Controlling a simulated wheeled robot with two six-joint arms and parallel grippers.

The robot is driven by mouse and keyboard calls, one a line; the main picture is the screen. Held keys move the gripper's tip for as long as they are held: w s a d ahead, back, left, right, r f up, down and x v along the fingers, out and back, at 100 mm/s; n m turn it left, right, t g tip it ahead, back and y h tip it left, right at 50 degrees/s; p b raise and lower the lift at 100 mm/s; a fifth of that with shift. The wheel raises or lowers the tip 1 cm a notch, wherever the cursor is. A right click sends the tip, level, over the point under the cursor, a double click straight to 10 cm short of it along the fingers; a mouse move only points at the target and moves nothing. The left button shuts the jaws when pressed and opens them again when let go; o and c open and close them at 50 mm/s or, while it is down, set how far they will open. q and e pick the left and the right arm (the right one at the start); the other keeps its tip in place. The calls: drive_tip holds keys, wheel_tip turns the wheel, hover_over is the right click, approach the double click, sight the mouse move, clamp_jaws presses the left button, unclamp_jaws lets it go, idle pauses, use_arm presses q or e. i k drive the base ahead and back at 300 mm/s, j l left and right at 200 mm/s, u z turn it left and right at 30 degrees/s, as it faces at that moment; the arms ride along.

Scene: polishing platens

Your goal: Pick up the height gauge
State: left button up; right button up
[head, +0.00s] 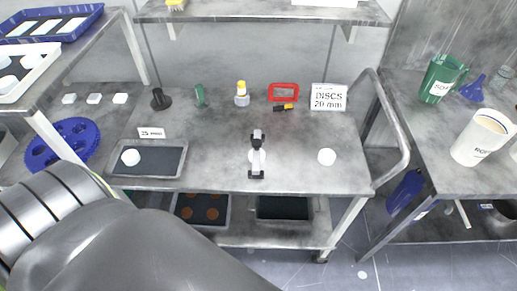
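A black-and-white instrument, which looks like the height gauge (257,146), is on the grey metal table (220,140) near its front middle. It has a dark top part, a pale round part in the middle and a dark foot at the front edge. Neither of my gripper tips shows in the head view. A large dark arm link of mine fills the lower left and stops short of the gauge. Nothing is seen touching the gauge.
A tray (178,171) with a white disc (130,157) lies left of the gauge, and another white disc (326,157) right. Behind are a black stand (160,99), a bottle (242,96), a red frame (283,86) and a discs sign (328,98). Bare tabletop surrounds the gauge.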

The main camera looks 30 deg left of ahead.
sight(257, 150)
drive_tip(key=u, duration=1.05)
